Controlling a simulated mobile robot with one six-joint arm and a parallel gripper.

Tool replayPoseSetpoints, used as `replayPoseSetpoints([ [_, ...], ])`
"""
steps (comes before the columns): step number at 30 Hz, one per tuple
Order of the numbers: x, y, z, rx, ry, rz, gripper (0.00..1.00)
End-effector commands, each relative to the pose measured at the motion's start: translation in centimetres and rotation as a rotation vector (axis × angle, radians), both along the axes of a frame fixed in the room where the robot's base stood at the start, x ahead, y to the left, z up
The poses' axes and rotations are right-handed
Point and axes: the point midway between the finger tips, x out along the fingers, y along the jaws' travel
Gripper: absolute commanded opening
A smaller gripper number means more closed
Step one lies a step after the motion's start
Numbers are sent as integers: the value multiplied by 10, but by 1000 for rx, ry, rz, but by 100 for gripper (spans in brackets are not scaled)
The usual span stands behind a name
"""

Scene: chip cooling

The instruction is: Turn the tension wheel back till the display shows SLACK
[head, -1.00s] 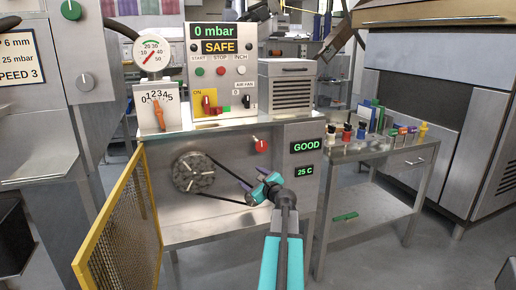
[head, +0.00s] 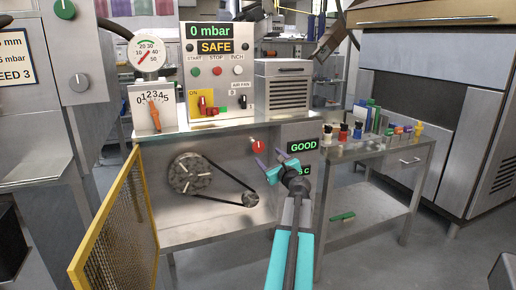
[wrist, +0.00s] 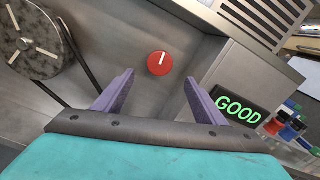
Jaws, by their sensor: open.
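The red tension wheel (head: 257,146) is a small round knob with a white mark on the steel front panel, above the belt's right end. In the wrist view the wheel (wrist: 160,63) lies ahead, centred between the fingers and apart from them. My gripper (head: 273,160) is open and empty, its purple fingers just below and right of the wheel in the head view; it also shows in the wrist view (wrist: 158,95). The display (head: 304,146) reads GOOD in green; it also shows in the wrist view (wrist: 238,105).
A black belt (head: 228,181) runs from a large pulley (head: 193,174) to a small pulley (head: 250,198). The yellow mesh guard (head: 118,232) stands swung open at the left. A side table (head: 385,157) with small tools stands right. The control box reads 0 mbar, SAFE.

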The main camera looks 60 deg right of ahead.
Motion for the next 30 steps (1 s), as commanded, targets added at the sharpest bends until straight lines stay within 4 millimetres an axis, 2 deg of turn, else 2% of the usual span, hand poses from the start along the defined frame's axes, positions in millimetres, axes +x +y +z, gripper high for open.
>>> replayPoseSetpoints([
  [30, 76, -58, 0, 1, 1, 0, 65],
])
